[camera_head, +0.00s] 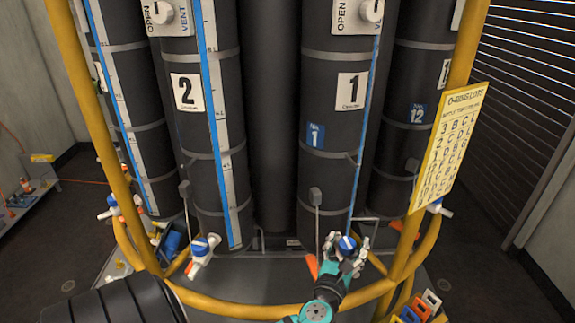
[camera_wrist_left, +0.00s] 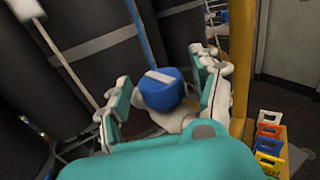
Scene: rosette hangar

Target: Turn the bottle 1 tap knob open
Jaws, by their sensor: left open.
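Bottle 1 (camera_head: 328,185) is a tall black cylinder with a white "1" label and a small blue plate. Its tap has a round blue knob (camera_head: 346,243) with a white stripe, on a white body at the foot of the bottle. My left gripper (camera_head: 345,251) is open, with its fingers around the knob. In the left wrist view the blue knob (camera_wrist_left: 162,88) sits between the two teal-padded fingers, with visible gaps on both sides. The fingers partly hide the tap body. My right gripper is not in view.
Bottle 2 (camera_head: 193,125) stands to the left with its own blue-knobbed tap (camera_head: 200,246). A yellow tubular frame (camera_head: 250,311) curves in front. A yellow sign (camera_head: 449,147) hangs at right. A box of coloured tags (camera_head: 418,306) is at lower right. An orange lever (camera_head: 312,266) is beside the gripper.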

